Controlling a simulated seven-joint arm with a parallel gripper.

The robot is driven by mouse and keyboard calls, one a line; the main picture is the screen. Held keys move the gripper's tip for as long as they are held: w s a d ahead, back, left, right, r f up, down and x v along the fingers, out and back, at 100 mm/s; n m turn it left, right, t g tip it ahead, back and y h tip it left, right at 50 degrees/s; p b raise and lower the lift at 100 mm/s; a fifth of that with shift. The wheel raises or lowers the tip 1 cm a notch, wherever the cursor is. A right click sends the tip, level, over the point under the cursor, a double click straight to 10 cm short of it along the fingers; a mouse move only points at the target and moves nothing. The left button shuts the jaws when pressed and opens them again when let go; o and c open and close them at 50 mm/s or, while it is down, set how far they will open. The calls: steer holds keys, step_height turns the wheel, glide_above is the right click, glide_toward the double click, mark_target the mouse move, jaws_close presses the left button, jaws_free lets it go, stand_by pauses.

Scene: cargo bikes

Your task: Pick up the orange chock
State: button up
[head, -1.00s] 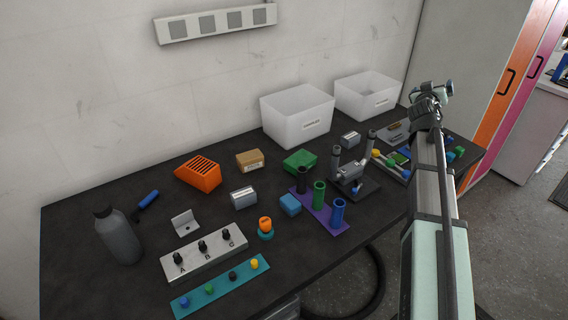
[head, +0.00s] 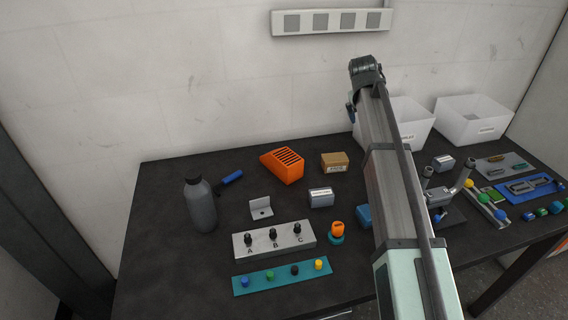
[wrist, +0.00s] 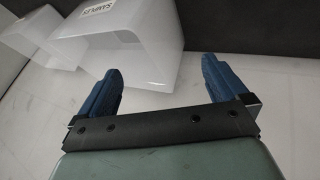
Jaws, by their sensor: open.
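The orange chock (head: 281,168) is a wedge-shaped block with dark slots in its sloping top. It sits on the dark bench, left of the cardboard-brown box, in the head view. My gripper (wrist: 162,70) shows two blue fingers spread apart with nothing between them in the wrist view. In the head view my arm reaches up over the bench to the right of the chock, and its end is high near the wall, well apart from the chock. The fingers are mostly hidden there. The chock is not visible in the wrist view.
A brown box (head: 335,162) and a grey-white block (head: 321,197) stand close to the chock. White bins (head: 470,122) stand at the back right. A panel (head: 330,20) is on the wall.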

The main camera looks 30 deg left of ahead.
steer(key=s+a+n+g, duration=0.2)
steer(key=s+a+g, duration=0.1)
steer(key=s+a, duration=0.55)
steer(key=n+g, duration=0.4)
glide_above(282, 153)
steer(key=f, duration=0.8)
steer(key=shift+d, duration=0.3)
steer(key=shift+w+a+f, duration=0.1)
steer(key=shift+a+f, duration=0.05)
steer(key=shift+f, duration=1.3)
steer(key=shift+a+f, duration=0.1)
steer(key=shift+f, duration=1.3)
steer(key=shift+c, duration=0.4)
steer(key=c, duration=1.3)
steer(key=shift+r, duration=0.15)
